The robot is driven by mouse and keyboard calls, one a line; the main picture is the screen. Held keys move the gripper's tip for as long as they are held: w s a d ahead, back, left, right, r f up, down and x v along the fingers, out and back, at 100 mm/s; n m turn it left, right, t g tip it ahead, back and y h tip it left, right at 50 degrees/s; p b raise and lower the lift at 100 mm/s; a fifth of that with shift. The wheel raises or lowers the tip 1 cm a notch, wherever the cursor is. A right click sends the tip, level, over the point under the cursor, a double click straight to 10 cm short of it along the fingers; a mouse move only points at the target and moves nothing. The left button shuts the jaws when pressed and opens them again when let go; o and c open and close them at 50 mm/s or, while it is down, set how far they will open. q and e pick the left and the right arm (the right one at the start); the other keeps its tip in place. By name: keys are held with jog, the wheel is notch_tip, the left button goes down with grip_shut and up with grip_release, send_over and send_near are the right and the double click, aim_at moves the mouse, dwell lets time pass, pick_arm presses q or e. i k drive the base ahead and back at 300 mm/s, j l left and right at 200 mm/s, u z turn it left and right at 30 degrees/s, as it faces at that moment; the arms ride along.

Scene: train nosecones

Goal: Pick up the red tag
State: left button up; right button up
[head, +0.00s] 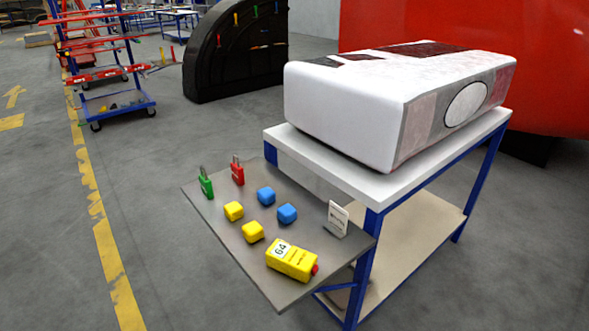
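A red tag (237,174), shaped like a small padlock with a grey shackle, stands upright near the back edge of the grey tray (215,262). A similar green padlock-shaped tag (206,186) stands to its left near the tray's left corner. Neither of my grippers shows in the head view, and nothing touches the red tag.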

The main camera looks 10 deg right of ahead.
aim_at(237, 171)
jog(key=i+j+z, duration=0.3)
jog(key=j+z, duration=0.35)
jog(key=i+j+z, duration=0.3)
jog(key=j+z, duration=0.3)
